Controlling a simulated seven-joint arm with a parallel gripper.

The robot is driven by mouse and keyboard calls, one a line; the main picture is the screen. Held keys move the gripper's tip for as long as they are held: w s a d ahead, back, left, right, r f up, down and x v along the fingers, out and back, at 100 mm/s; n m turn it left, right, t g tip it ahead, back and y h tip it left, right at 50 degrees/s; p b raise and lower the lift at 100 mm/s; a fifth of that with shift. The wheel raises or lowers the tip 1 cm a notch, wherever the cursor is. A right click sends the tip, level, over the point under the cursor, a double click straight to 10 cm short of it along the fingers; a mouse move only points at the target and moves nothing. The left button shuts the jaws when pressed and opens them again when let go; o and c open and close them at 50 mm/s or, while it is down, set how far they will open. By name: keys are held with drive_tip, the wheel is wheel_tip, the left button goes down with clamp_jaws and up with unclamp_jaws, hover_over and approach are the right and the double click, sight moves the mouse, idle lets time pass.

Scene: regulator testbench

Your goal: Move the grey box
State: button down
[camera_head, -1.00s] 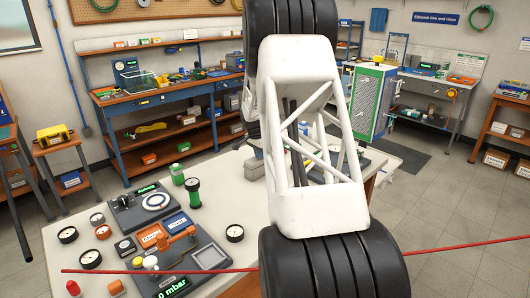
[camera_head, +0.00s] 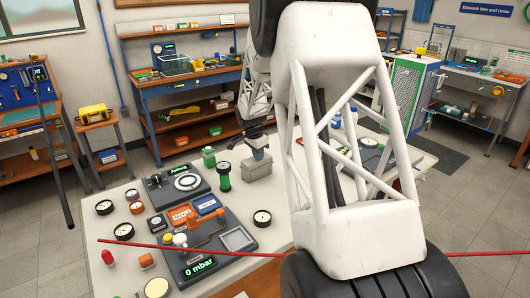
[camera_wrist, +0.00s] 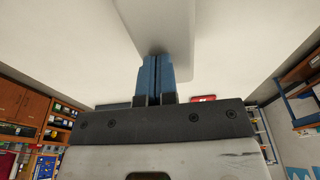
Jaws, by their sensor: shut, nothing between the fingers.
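The grey box (camera_head: 257,170) sits on the pale bench, right of the green-and-black cylinder, in the head view. A dark and blue shape stands over its top; I cannot tell surely whether this is my gripper or whether it touches the box. In the wrist view my gripper (camera_wrist: 155,60) has its two blue fingers shut together with nothing between them. A pale grey slab shows behind the fingertips there; I cannot make out what it is. My white arm link covers the bench's middle in the head view.
Left of the box stand a green-and-black cylinder (camera_head: 223,177) and a green canister (camera_head: 209,157). The test panel (camera_head: 215,243) and several round gauges fill the bench's left. A red rod (camera_head: 190,250) crosses the front. Blue-capped bottles (camera_head: 337,118) stand behind my arm.

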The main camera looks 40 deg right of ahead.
drive_tip(key=shift+s+a+f, duration=0.15)
drive_tip(key=shift+f, duration=0.25)
drive_tip(key=shift+s+a+f, duration=0.1)
drive_tip(key=shift+s+f, duration=0.05)
drive_tip(key=shift+f, duration=0.25)
drive_tip(key=shift+w+d+r, duration=0.1)
drive_tip(key=shift+r, duration=0.85)
drive_tip(key=shift+r, duration=0.1)
drive_tip(key=shift+r, duration=0.7)
wheel_tip(320, 180, up, 6)
drive_tip(key=a, duration=0.1)
drive_tip(key=shift+a, duration=0.15)
